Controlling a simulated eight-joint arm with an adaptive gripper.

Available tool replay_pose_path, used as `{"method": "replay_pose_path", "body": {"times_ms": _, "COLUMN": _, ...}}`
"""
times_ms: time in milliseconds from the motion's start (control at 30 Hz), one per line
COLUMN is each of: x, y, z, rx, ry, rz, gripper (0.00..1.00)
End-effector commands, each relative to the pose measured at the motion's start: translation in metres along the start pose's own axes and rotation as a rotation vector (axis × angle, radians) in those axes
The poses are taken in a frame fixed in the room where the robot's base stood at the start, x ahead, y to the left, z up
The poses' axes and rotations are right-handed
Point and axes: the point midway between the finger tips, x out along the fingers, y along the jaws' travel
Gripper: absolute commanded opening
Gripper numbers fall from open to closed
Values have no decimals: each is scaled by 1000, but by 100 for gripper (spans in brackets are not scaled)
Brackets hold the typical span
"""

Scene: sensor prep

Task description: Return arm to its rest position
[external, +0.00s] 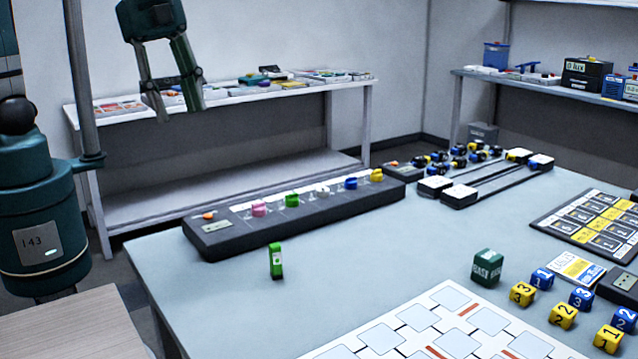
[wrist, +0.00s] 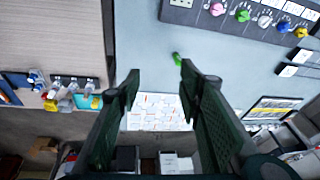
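My gripper (external: 177,98) is raised high at the upper left of the external view, above the table's left side and in front of the back shelf. Its two fingers are spread apart with nothing between them. The wrist view also shows the open fingers (wrist: 158,82), pointing down toward the table, with empty space between the tips. A small green block (external: 276,261) stands upright on the table, well below and apart from my gripper. The green block also shows in the wrist view (wrist: 177,58), near the right fingertip.
A grey table (external: 215,305) holds a dark strip with coloured knobs (external: 300,213), a white grid board (external: 395,345), a dark green cube (external: 487,267) and several numbered cubes (external: 563,316). A white shelf (external: 225,103) stands behind. The space around my gripper looks clear.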

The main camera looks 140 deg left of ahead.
Motion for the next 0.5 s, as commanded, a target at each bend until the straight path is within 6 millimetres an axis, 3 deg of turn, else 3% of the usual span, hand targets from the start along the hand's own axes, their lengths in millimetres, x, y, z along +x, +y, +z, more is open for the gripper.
{"method": "replay_pose_path", "body": {"times_ms": 100, "x": -12, "y": 30, "z": 10, "rx": 13, "ry": 26, "rz": 3, "gripper": 36}}
{"method": "replay_pose_path", "body": {"times_ms": 500, "x": -41, "y": 116, "z": 47, "rx": 40, "ry": 115, "rz": 20, "gripper": 36}}
